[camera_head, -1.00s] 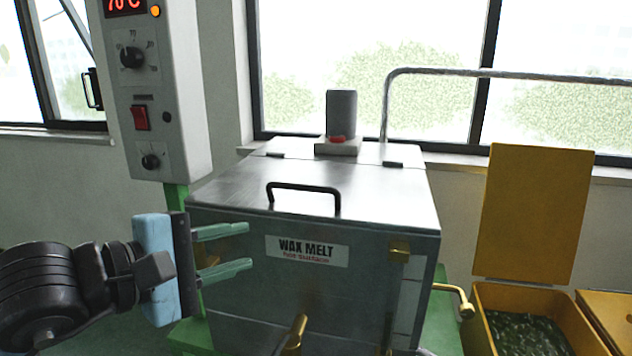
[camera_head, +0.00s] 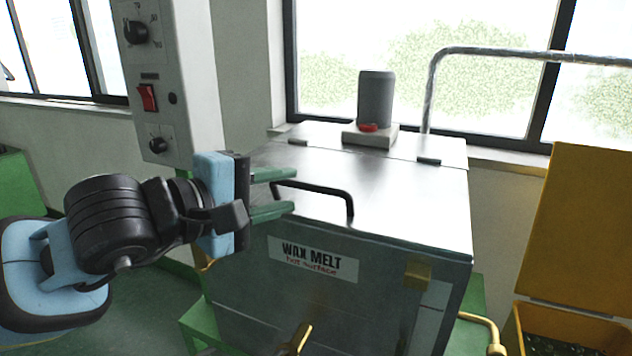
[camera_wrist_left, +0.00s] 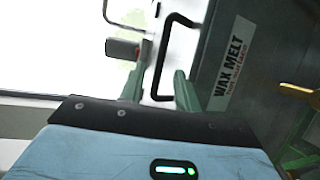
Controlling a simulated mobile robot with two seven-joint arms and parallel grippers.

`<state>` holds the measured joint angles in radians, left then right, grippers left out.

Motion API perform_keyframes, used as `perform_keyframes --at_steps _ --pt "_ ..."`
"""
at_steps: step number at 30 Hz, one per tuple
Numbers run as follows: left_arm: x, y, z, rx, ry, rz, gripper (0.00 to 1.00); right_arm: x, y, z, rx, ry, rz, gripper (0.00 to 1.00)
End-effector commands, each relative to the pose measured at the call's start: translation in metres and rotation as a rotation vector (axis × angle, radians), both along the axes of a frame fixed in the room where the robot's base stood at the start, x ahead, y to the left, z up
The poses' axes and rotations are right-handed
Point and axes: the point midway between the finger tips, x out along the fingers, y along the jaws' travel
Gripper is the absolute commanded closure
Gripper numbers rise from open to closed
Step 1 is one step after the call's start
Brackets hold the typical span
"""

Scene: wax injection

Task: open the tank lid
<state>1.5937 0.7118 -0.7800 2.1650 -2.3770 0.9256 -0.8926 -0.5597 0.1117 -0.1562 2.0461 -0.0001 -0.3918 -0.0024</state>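The wax melt tank (camera_head: 390,285) is a grey metal box with a "WAX MELT" label on its front. Its flat lid (camera_head: 400,195) is shut. A black bar handle (camera_head: 318,188) stands at the lid's front edge, and it also shows in the left wrist view (camera_wrist_left: 160,58). My left gripper (camera_head: 284,192) is open at the left end of the handle. In the left wrist view its green fingers (camera_wrist_left: 158,88) are apart, with the handle's near end in line with the gap; I cannot tell whether they touch it. My right gripper is not seen.
A grey cylinder (camera_head: 375,100) stands on the tank's rear top, behind the lid's hinges. A control box (camera_head: 170,85) with knobs and a red switch is at the left. A yellow bin with a raised lid (camera_head: 580,230) stands at the right. A bent pipe (camera_head: 500,52) rises behind.

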Motion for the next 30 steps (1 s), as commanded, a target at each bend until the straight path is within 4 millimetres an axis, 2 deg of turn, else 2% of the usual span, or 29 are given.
perform_keyframes --at_steps 12,25,30 --pt "0.042 -0.038 -0.009 -0.001 -0.001 -0.001 0.68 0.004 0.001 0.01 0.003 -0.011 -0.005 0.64" --pt "0.05 -0.044 -0.012 0.0 -0.001 -0.001 0.68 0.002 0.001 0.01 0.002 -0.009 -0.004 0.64" --pt "0.05 -0.044 -0.012 0.0 -0.001 -0.001 0.88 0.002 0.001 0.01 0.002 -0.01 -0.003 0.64"
